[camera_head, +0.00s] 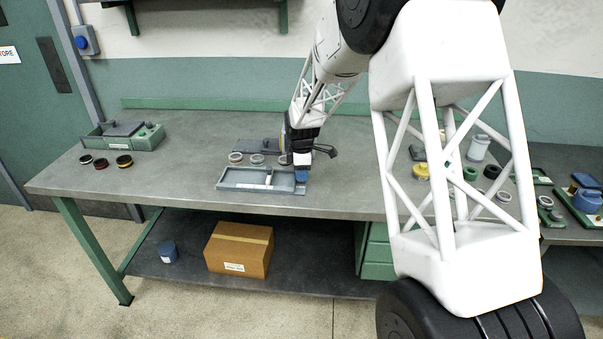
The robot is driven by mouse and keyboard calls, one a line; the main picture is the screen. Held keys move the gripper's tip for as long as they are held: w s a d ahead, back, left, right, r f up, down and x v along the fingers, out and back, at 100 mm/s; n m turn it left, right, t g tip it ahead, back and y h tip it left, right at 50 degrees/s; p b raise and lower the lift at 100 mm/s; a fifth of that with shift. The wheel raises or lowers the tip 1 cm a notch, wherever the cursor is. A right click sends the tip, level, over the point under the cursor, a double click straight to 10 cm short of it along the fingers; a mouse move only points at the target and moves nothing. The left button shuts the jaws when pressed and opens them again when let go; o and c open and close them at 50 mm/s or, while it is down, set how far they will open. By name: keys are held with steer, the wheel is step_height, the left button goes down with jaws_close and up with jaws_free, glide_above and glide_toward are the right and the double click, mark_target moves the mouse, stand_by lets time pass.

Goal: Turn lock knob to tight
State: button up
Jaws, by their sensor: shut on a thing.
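My gripper (301,163) points down over the right end of a grey-blue tray-like fixture (240,187) on the workbench. It is shut on a small blue piece (302,175) at that end, which looks like the lock knob. The fingers and my arm hide part of it, and its turn angle or any tight mark is too small to read. A small white piece (269,180) shows in the fixture.
Several rings, one of them here (236,158), lie behind the fixture near a grey block (258,146). A green-grey unit (125,136) with several rings before it stands at the bench's left. The bench (175,185) is clear between. My arm hides much of the right side.

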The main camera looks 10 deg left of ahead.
steer(key=m, duration=0.8)
steer(key=shift+f+m, duration=0.1)
steer(key=shift+m, duration=0.2)
steer(key=m, duration=0.8)
steer(key=shift+m, duration=0.3)
steer(key=o, duration=0.9)
steer(key=shift+o, duration=0.2)
